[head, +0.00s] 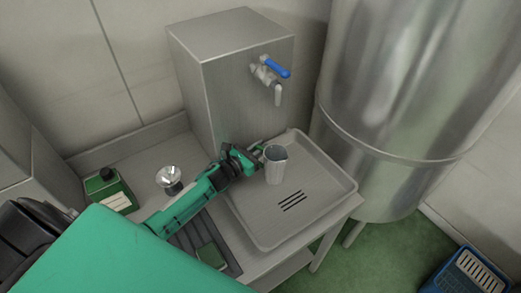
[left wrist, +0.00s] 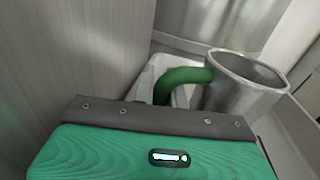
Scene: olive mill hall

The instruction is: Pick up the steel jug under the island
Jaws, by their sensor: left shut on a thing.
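My left gripper (head: 259,155) reaches in from the left and is shut on the jug's handle. In the left wrist view the jug (left wrist: 240,88) shows at the right with its open rim up, and its curved green handle (left wrist: 182,78) runs toward the jaws. My right gripper is not in view.
The steel tray (head: 318,187) sits on a steel counter against a box dispenser (head: 235,75) with a blue-lever tap (head: 270,75). A large steel tank (head: 400,100) stands right. A blue crate (head: 468,272) is on the floor.

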